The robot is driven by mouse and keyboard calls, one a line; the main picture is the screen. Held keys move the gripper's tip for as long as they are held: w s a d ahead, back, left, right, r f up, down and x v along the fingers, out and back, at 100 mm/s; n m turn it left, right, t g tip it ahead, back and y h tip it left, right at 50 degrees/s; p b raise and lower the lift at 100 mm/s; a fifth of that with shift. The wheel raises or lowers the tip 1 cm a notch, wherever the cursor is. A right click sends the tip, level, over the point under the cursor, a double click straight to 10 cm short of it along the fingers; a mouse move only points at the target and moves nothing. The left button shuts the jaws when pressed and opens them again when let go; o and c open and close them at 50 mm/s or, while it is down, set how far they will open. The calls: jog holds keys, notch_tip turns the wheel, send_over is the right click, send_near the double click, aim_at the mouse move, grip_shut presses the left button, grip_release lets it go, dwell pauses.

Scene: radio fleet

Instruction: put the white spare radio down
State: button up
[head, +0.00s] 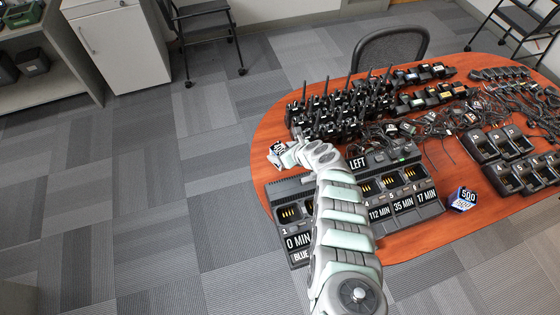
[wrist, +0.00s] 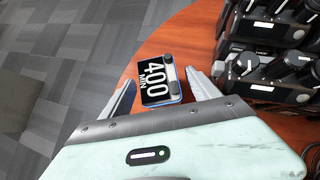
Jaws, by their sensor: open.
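A small block-like radio (wrist: 160,80) with a black label reading "400 MIN" rests on the wooden table near its edge in the wrist view. Its sides look pale, with a blue lower edge. In the head view a white labelled piece (head: 278,147) shows at the table's left edge, partly covered by my gripper (head: 284,158). In the wrist view my gripper (wrist: 160,76) is open, one finger on each side of the radio. I cannot tell whether the fingers touch it.
Several black radios (head: 335,108) stand close on the right. A charger (head: 290,213) marked "LEFT", with "0 MIN" and other labels, lies under my arm. A blue and white "500" block (head: 462,199) sits at right. Beyond the table's left edge is carpet (head: 160,200).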

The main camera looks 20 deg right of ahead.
jog(key=shift+w+a+f+b, duration=0.15)
jog(key=shift+w+f+b, duration=0.3)
jog(key=shift+c, duration=0.3)
grip_shut()
dwell(0.4)
